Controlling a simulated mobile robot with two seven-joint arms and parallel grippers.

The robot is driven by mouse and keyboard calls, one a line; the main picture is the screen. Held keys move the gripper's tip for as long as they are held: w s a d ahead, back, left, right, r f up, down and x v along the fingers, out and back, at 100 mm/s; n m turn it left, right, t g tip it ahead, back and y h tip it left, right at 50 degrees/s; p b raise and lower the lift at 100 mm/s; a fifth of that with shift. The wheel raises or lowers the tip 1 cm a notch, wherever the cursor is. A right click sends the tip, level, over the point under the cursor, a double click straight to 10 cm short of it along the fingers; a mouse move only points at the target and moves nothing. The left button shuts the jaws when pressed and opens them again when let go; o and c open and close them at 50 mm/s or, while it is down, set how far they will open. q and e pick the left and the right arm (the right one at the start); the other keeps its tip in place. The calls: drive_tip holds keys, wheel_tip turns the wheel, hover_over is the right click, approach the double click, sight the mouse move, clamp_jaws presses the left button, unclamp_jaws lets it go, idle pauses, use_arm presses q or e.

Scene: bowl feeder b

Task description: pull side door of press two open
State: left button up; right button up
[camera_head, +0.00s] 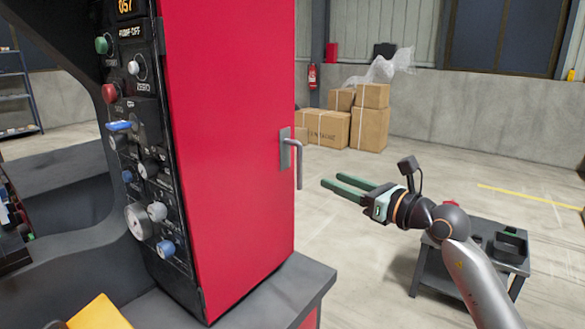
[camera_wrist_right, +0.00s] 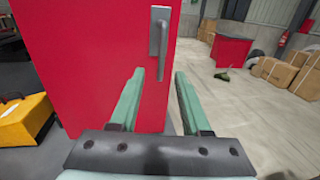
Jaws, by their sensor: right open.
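The red side door (camera_head: 232,140) of the press stands beside the black control panel and looks shut. It also fills the left of the right wrist view (camera_wrist_right: 95,70). Its grey lever handle (camera_head: 298,163) sits near the door's right edge. In the right wrist view the handle (camera_wrist_right: 158,38) is ahead of the fingers, above the left fingertip. My right gripper (camera_head: 334,186) is open and empty. Its green fingers point at the door from the right, apart from the handle. My left gripper does not show in either view.
The black control panel (camera_head: 145,150) with knobs is left of the door. A dark ledge (camera_head: 290,290) juts out below it. A small dark table (camera_head: 480,245) stands under my right arm. Cardboard boxes (camera_head: 350,120) are by the back wall. The floor between is clear.

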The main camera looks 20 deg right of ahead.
sight(299, 164)
drive_tip(key=p+x, duration=0.1)
drive_tip(key=x, duration=1.1)
drive_tip(key=shift+w+d+r, duration=0.1)
drive_tip(key=shift+w, duration=0.1)
clamp_jaws()
idle(1.1)
